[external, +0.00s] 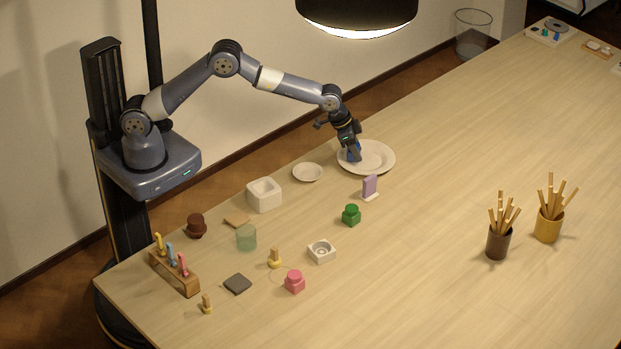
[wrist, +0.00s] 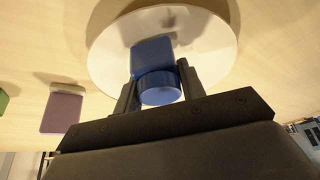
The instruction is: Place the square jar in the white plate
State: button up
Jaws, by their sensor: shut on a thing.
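The square jar (wrist: 152,56) is blue, with a squarish body and a round end facing the wrist camera. My gripper (wrist: 159,84) is shut on it, with one finger on each side. In the external view the blue jar (external: 354,155) shows at the tip of my gripper (external: 350,150), over the left part of the large white plate (external: 381,158). In the wrist view the round plate (wrist: 215,55) spreads behind the jar. I cannot tell whether the jar touches the plate.
A small white dish (external: 307,173) lies left of the plate. A purple upright piece (external: 370,187) stands just in front, with a green jar (external: 351,215) beyond it. Two pencil cups (external: 498,243) stand to the right. The table right of the plate is clear.

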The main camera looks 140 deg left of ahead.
jog(key=shift+f, duration=0.1)
jog(key=o, duration=1.1)
jog(key=b+v, duration=0.2)
jog(key=v, duration=1)
